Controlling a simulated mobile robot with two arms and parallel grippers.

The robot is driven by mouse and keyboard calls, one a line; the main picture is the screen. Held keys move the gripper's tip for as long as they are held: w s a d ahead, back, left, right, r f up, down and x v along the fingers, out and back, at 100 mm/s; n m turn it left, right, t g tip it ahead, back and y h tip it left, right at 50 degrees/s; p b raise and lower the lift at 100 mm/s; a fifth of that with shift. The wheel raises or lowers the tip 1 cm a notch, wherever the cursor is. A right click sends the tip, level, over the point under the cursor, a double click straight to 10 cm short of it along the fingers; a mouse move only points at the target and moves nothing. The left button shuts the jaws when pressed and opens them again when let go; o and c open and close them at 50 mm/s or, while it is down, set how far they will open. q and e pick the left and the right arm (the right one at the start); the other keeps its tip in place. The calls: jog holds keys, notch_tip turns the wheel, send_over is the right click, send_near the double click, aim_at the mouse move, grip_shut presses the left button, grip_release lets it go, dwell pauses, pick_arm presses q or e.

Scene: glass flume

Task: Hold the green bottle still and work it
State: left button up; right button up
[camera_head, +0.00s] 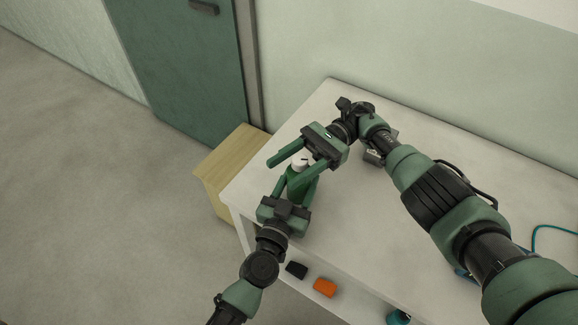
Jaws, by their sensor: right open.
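The green bottle (297,187) with a white cap (301,161) stands upright near the left end of the white table (345,215). My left gripper (297,182) comes in from the front, with its fingers closed on both sides of the bottle's body. My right gripper (283,173) is open and comes in from the back right. Its fingers are spread at about the height of the cap, one on the left of the bottle and one on the right. The fingers hide part of the bottle, and I cannot tell whether the right ones touch the cap.
A black block (297,270) and an orange block (325,288) lie on a lower surface at the front. A teal object (398,317) is at the bottom edge. A wooden box (232,160) stands left of the table. A blue cable (545,228) lies at the right.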

notch_tip(320, 180, up, 10)
dwell(0.6)
jog(key=m+t+y, duration=0.4)
jog(key=m+t, duration=0.8)
jog(key=t, duration=0.5)
send_near(297, 158)
jog(key=x, duration=1.2)
jog(key=shift+f, duration=0.2)
jog(key=shift+a, duration=0.15)
